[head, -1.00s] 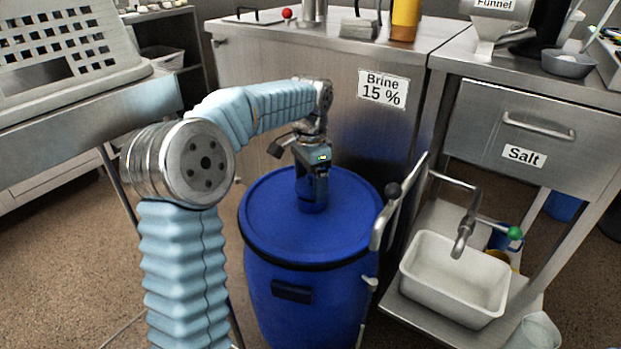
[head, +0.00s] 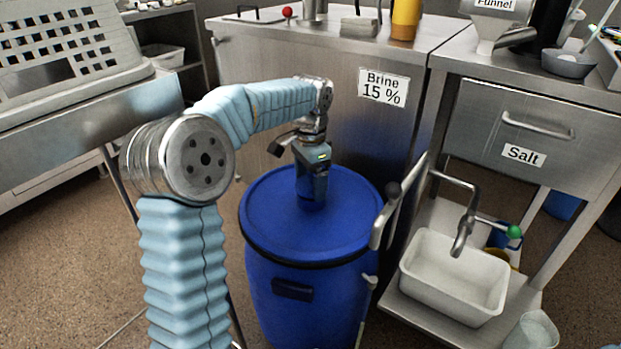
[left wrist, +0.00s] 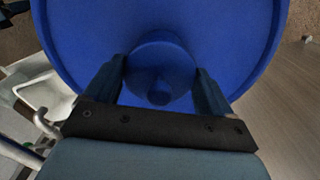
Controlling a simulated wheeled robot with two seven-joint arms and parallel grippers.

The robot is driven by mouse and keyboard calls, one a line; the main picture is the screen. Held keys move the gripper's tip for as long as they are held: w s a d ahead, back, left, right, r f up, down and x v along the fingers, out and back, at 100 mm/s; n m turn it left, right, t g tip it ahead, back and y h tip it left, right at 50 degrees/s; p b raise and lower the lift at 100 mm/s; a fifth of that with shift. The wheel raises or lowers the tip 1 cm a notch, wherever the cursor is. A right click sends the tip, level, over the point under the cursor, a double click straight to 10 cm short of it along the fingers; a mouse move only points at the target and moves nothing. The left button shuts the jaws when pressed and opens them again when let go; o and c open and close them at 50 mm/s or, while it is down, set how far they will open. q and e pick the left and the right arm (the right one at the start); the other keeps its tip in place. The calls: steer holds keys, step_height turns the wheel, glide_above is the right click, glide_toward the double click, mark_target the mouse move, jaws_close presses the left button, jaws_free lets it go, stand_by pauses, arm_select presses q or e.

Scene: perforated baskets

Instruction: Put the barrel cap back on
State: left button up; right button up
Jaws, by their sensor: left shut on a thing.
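A blue barrel (head: 297,306) stands upright on the floor, with a flat round blue top (head: 275,225). My left gripper (head: 312,197) points down at the far middle part of this top. In the left wrist view my left gripper (left wrist: 162,88) has a dark finger on each side of a round blue cap (left wrist: 158,62) with a raised middle, and is shut on it. The cap sits at or very close to the barrel top; whether it is fully seated I cannot tell. The gripper mostly hides it in the head view. My right gripper is not in view.
A metal lever handle (head: 392,205) stands right beside the barrel. A steel cabinet with a "Brine 15 %" label (head: 384,87) is close behind. A white basin (head: 445,285) under a tap lies to the right. Open floor (head: 60,260) lies to the left.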

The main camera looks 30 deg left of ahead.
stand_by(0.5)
arm_select(q)
steer(key=shift+f+p, duration=0.15)
steer(key=shift+p, duration=0.25)
stand_by(0.5)
stand_by(0.6)
steer(key=o, duration=0.9)
steer(key=shift+p, duration=0.3)
step_height(320, 180, up, 5)
steer(key=p, duration=0.4)
steer(key=shift+f, duration=0.1)
steer(key=shift+r+p, duration=0.3)
steer(key=shift+r, duration=0.8)
